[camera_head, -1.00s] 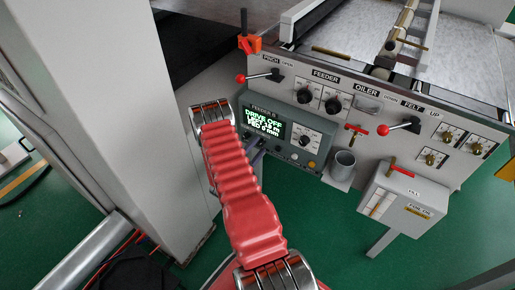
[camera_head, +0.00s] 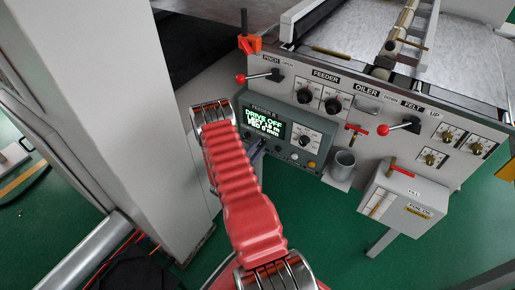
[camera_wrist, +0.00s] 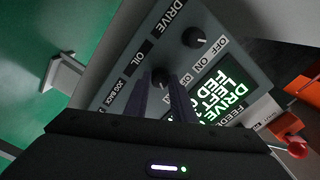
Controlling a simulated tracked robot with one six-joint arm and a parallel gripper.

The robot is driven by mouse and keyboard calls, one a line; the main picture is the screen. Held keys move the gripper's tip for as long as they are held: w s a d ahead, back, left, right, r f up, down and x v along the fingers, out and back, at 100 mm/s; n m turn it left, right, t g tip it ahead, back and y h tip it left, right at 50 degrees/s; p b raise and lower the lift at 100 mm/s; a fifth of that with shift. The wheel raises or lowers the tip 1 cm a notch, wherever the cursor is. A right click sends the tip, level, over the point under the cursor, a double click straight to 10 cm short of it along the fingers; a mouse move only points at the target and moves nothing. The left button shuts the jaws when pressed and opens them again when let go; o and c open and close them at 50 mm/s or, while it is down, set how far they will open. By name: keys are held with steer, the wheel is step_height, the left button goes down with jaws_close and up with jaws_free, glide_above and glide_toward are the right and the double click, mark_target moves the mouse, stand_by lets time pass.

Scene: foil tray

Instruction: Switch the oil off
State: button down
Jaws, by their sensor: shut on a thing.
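The control panel (camera_head: 308,123) is a grey box on the machine's front with a lit screen (camera_head: 264,125) whose top line reads DRIVE OFF. In the wrist view, the black oil knob (camera_wrist: 160,75) sits beside the OIL label, with OFF and ON marks near it. My gripper (camera_wrist: 161,88) is shut on the oil knob, one dark finger on each side. In the head view, my gripper (camera_head: 256,148) is at the panel's lower left, partly hidden by my red arm, and the oil knob is hidden.
The drive knob (camera_wrist: 194,37) is close to the oil knob. Red-tipped levers (camera_head: 259,77) and the feeder knobs (camera_head: 333,104) are above the panel. A grey cup (camera_head: 343,162) and an oil box (camera_head: 402,196) stand to the right. A grey column (camera_head: 125,110) is at left.

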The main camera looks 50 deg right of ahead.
steer(key=shift+f+n, duration=0.1)
steer(key=shift+n, duration=0.3)
steer(key=n, duration=0.5)
steer(key=shift+s, duration=0.1)
steer(key=n, duration=0.6)
stand_by(0.4)
steer(key=c, duration=1.5)
jaws_free()
steer(key=shift+a, duration=0.1)
steer(key=a, duration=0.9)
steer(key=s+a, duration=0.1)
steer(key=a, duration=0.3)
steer(key=shift+s+a, duration=0.1)
steer(key=shift+a, duration=0.2)
